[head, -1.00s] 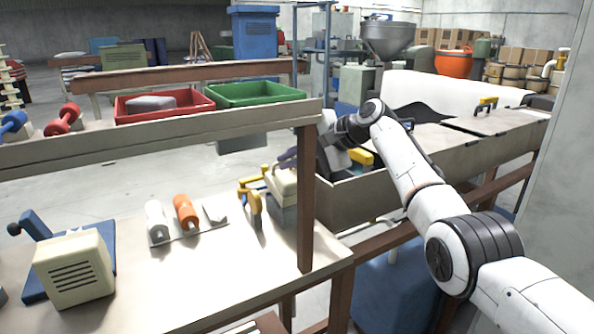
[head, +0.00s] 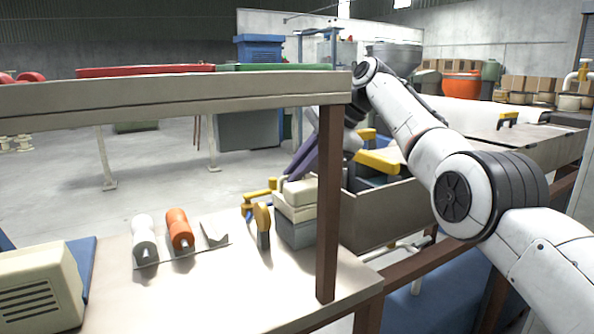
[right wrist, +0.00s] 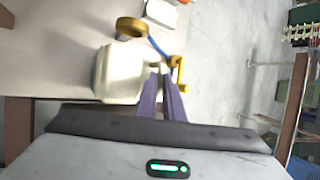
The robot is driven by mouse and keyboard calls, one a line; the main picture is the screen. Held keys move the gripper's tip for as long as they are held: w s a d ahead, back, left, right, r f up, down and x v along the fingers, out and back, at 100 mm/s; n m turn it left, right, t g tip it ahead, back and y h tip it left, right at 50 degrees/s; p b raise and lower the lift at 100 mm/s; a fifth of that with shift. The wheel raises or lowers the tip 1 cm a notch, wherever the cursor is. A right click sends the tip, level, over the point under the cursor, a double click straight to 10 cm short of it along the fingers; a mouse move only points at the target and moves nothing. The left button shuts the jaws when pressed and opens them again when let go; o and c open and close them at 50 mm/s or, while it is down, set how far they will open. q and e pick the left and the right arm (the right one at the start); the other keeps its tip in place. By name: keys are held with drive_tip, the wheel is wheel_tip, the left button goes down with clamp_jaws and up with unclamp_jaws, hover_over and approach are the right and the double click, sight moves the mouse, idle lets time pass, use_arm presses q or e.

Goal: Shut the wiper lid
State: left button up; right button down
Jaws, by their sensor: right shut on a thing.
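The wiper is a small block on the front bench, with a cream lid (head: 299,192) above a cream lower part and a grey base (head: 297,234). The lid lies about level over the lower part, with a dark seam between them. The lid also shows in the right wrist view (right wrist: 119,76). My right gripper (head: 288,178) reaches down behind the bench post, its purple fingers at the lid's left edge. In the right wrist view its fingertips (right wrist: 160,66) are close together beside the lid, shut on a small part of it that is mostly hidden. My left gripper is out of view.
A brown post (head: 329,205) and shelf beam (head: 180,100) stand close in front of my right arm. Yellow-handled parts (head: 262,215) sit left of the wiper. White and orange rollers (head: 180,230) lie further left. A grey trough (head: 385,215) is at right.

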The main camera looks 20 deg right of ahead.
drive_tip(key=shift+w+a+r+t, duration=0.3)
drive_tip(key=shift+w+r+t, duration=0.15)
drive_tip(key=shift+r, duration=0.2)
drive_tip(key=c, duration=2)
unclamp_jaws()
drive_tip(key=shift+w+a+f, duration=0.1)
drive_tip(key=shift+w+f, duration=0.05)
drive_tip(key=shift+o, duration=0.5)
drive_tip(key=shift+w+a+f, duration=0.1)
drive_tip(key=shift+w+f, duration=0.1)
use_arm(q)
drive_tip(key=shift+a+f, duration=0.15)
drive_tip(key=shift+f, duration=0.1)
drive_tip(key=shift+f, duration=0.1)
use_arm(e)
drive_tip(key=shift+d, duration=0.25)
drive_tip(key=shift+s+d+r, duration=0.15)
drive_tip(key=shift+d+r, duration=0.1)
drive_tip(key=shift+d, duration=0.1)
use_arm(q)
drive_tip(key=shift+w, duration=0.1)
use_arm(e)
drive_tip(key=v, duration=0.9)
drive_tip(key=shift+r, duration=0.2)
